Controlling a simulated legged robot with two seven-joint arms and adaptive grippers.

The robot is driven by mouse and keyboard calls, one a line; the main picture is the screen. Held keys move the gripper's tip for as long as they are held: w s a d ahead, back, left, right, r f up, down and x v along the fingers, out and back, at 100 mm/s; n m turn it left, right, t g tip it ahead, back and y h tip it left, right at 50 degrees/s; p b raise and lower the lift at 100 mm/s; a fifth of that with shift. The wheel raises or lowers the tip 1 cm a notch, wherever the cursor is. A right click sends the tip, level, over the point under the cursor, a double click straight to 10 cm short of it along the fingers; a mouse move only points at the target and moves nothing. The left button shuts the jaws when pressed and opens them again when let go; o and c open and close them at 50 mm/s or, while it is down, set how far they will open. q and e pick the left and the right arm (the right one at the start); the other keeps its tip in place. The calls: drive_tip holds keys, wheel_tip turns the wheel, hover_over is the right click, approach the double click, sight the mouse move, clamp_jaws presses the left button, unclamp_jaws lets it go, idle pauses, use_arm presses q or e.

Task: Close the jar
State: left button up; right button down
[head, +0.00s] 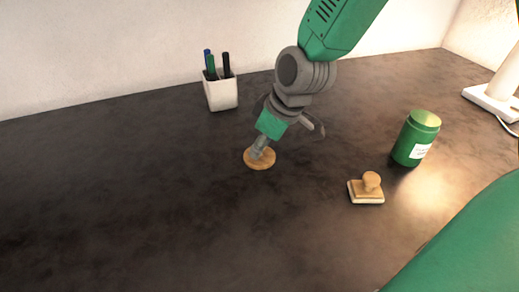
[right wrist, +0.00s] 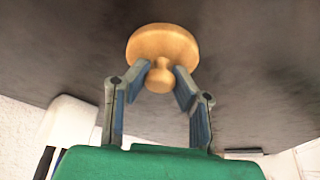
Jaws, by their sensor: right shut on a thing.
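A green jar (head: 415,143) with a white label stands upright on the dark table at the right; its top looks pale green and bears no wooden lid. A round wooden lid (head: 260,161) with a small knob is at my right gripper (head: 262,146), left of the jar. In the right wrist view, the fingers of my right gripper (right wrist: 160,88) are on both sides of the knob of the lid (right wrist: 163,44), shut on it. I cannot tell whether the lid touches the table. My left gripper is out of view.
A wooden stamp (head: 367,190) lies just in front of the jar, to its left. A white pen cup (head: 221,94) with several pens stands at the back. A white lamp base (head: 492,102) is at the far right. The table's left and front are clear.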

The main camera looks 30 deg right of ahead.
drive_tip(key=r+p, duration=0.3)
drive_tip(key=r, duration=0.6)
drive_tip(key=shift+d, duration=0.2)
drive_tip(key=shift+r, duration=0.3)
drive_tip(key=shift+a, duration=0.1)
drive_tip(key=shift+a+f, duration=0.25)
drive_tip(key=shift+f, duration=0.1)
drive_tip(key=a+f+m, duration=0.1)
drive_tip(key=f+m, duration=0.1)
drive_tip(key=a+f+m+h, duration=0.1)
drive_tip(key=f, duration=0.2)
drive_tip(key=a+f+m+h, duration=0.1)
drive_tip(key=f+m, duration=0.1)
drive_tip(key=shift+s+a+f+m+t, duration=0.1)
drive_tip(key=shift+a+f+m+t, duration=0.05)
drive_tip(key=shift+a+m+t, duration=0.15)
drive_tip(key=shift+s+f, duration=0.15)
drive_tip(key=shift+f, duration=0.1)
